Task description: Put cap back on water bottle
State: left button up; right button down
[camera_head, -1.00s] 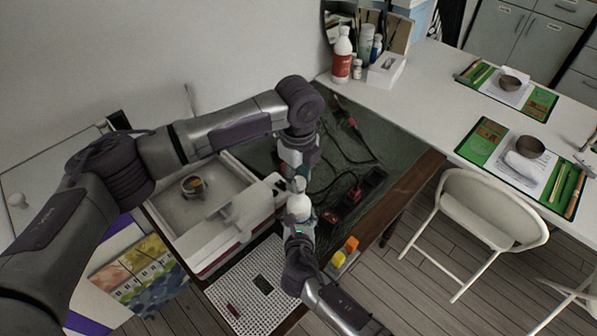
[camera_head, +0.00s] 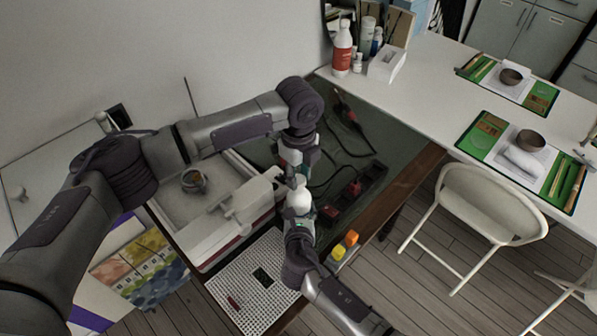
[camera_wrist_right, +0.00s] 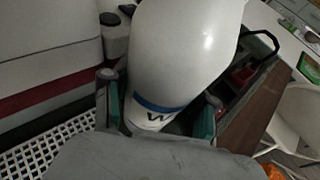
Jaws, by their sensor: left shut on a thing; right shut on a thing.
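The white water bottle (camera_head: 299,201) stands roughly upright in my right gripper (camera_head: 299,218), near the middle of the head view. In the right wrist view the bottle (camera_wrist_right: 180,50) fills the centre, with a blue band and dark lettering low on it, and the right gripper's fingers (camera_wrist_right: 158,110) lie on both sides. My left gripper (camera_head: 295,170) points down right above the bottle's top and is shut on a small pale thing (camera_head: 299,181), apparently the cap. It is mostly hidden by the fingers. I cannot tell whether it touches the bottle's neck.
A white machine (camera_head: 235,210) stands close on the left of the grippers. A white perforated mat (camera_head: 250,285) lies in front. Black power strips with red plugs (camera_head: 350,190) lie to the right. The white table (camera_head: 430,110) at the back right holds a red-labelled bottle (camera_head: 342,50) and place settings.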

pick_arm(q)
jog(key=shift+f, duration=0.55)
dwell(0.4)
jog(key=m, duration=0.3)
jog(key=shift+m, duration=0.4)
jog(key=m, duration=1.5)
jog(key=shift+d+m, duration=0.1)
jog(key=shift+m, duration=0.2)
jog(key=o, duration=0.7)
